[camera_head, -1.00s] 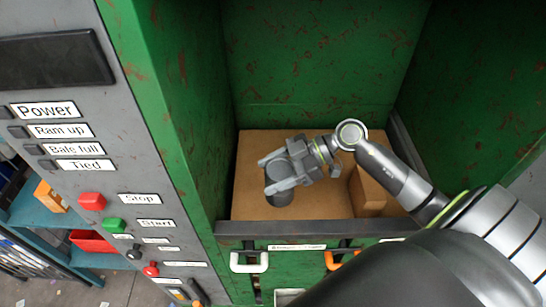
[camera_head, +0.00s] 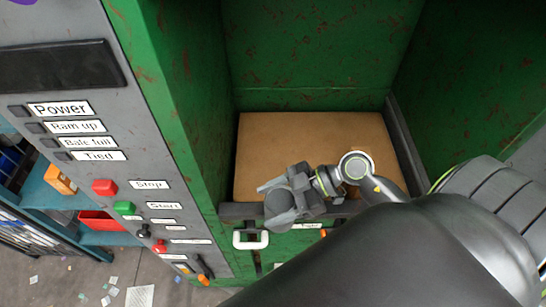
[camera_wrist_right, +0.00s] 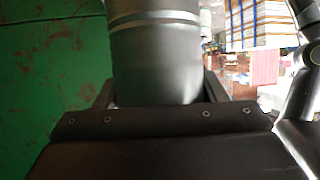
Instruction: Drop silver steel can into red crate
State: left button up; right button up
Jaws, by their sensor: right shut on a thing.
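My right gripper (camera_head: 284,196) is shut on the silver steel can (camera_wrist_right: 155,60), which stands out large and grey between the two fingers in the right wrist view. In the head view the gripper is over the front sill of the green baler's opening, and its hand covers most of the can. The red crate (camera_head: 101,221) sits on a teal shelf at the lower left, beyond the grey control panel and well apart from the gripper. My left gripper is out of view.
The grey control panel (camera_head: 135,200) with buttons and labels stands between the gripper and the shelf. A brown cardboard surface (camera_head: 310,140) lies in the baler. A white handle (camera_head: 250,240) is just below the gripper. An orange box (camera_head: 60,180) sits above the red crate.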

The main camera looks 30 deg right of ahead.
jog(key=s+a, duration=0.7)
jog(key=s, duration=0.5)
jog(key=shift+a, duration=0.15)
dwell(0.5)
